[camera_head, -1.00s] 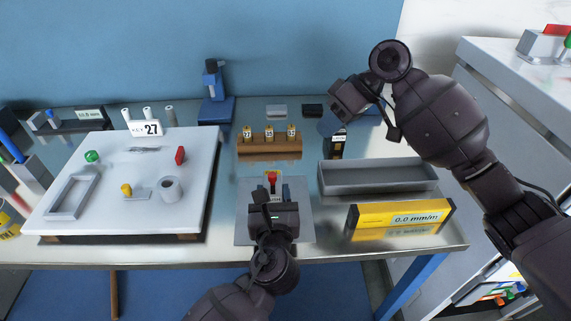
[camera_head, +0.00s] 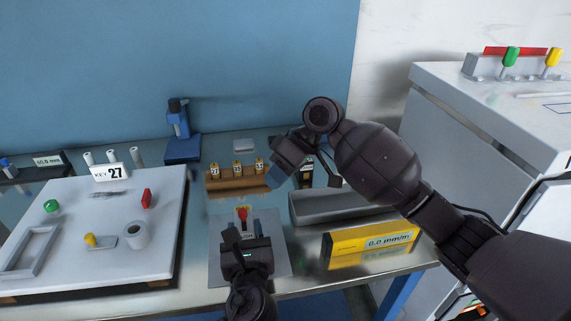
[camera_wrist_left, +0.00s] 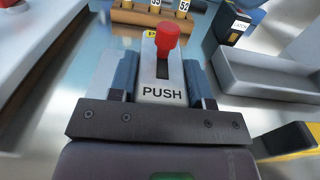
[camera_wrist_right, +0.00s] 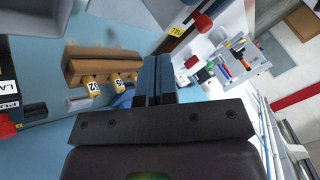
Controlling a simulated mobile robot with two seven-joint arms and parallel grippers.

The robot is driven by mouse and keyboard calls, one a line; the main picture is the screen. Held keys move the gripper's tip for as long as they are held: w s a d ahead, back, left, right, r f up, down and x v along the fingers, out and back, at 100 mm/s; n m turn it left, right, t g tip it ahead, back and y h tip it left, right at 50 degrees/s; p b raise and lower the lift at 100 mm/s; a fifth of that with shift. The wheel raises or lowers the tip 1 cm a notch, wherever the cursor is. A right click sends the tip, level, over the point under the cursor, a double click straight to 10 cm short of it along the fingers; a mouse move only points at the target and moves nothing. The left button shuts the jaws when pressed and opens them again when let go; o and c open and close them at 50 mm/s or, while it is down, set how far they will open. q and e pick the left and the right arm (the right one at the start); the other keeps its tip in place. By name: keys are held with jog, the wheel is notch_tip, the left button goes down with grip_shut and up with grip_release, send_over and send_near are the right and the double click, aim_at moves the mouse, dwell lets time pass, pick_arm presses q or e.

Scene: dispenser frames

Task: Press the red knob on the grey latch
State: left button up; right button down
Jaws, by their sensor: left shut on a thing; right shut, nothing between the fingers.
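The grey latch (camera_wrist_left: 162,92) is a block marked PUSH with a dark slot. The red knob (camera_wrist_left: 167,38) stands up at the slot's far end in the left wrist view. In the head view the knob (camera_head: 243,213) shows just beyond my left gripper (camera_head: 245,238). My left gripper (camera_wrist_left: 162,85) is shut on the latch block, one finger along each side. Its fingers are apart from the knob. My right gripper (camera_head: 277,177) is shut and empty, in front of the wooden rack's right end; its closed fingers (camera_wrist_right: 155,80) show in the right wrist view.
A grey tray (camera_head: 310,213) and a yellow gauge block (camera_head: 370,240) lie to the right. A white board (camera_head: 100,260) with small parts is at left. A grey cabinet (camera_head: 430,110) stands at right.

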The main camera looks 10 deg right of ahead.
jog(key=s+a+f, duration=0.3)
jog(key=a, duration=0.2)
jog(key=shift+r, duration=0.1)
dwell(0.4)
pick_arm(q)
jog(key=shift+r, duration=0.1)
pick_arm(e)
jog(key=shift+s, duration=1.35)
jog(key=w+d+r, duration=0.3)
jog(key=d+r, duration=0.5)
jog(key=shift+w+d, duration=0.3)
jog(key=shift+d, duration=0.1)
